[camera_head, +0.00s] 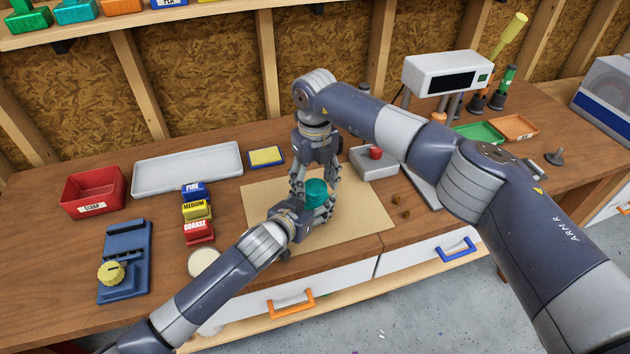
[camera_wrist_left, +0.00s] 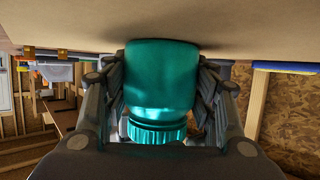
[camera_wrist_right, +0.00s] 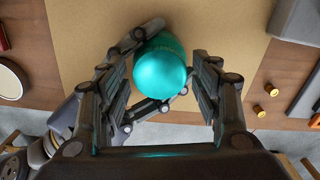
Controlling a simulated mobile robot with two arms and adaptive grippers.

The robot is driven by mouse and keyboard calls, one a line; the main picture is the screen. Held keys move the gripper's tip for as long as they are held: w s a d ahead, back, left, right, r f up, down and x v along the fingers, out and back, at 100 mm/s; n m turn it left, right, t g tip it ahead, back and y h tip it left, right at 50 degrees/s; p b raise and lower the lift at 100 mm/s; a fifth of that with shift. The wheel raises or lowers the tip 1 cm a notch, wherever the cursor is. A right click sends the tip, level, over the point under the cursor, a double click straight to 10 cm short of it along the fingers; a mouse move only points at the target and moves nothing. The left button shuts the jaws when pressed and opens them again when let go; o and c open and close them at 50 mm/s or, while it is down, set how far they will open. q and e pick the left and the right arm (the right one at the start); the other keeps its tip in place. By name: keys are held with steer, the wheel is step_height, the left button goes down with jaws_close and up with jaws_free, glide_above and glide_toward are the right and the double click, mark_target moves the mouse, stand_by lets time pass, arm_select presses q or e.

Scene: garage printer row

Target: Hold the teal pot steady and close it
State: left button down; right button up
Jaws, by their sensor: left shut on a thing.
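The teal pot (camera_head: 315,200) stands on the tan mat (camera_head: 362,222) on the bench. My left gripper (camera_head: 313,212) is shut around the pot's body from the near left side. The left wrist view shows the smooth pot (camera_wrist_left: 162,75) upside down between both fingers, with a ribbed teal lid (camera_wrist_left: 157,132) at its top end. I cannot tell whether the lid is fully seated. My right gripper (camera_head: 315,178) points down over the pot. In the right wrist view its fingers (camera_wrist_right: 163,85) are spread apart, with the rounded teal top (camera_wrist_right: 162,70) between and beyond them, apparently untouched.
Sanding blocks (camera_head: 197,210), a white round dish (camera_head: 203,262) and a blue fixture (camera_head: 125,260) lie left. A grey tray (camera_head: 188,170) is behind.

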stand_by(0.3)
step_height(320, 180, up, 12)
stand_by(0.5)
arm_select(q)
steer(key=c, duration=0.6)
jaws_free()
steer(key=v, duration=1.2)
steer(key=shift+s+f, duration=0.1)
arm_select(e)
steer(key=shift+f, duration=0.1)
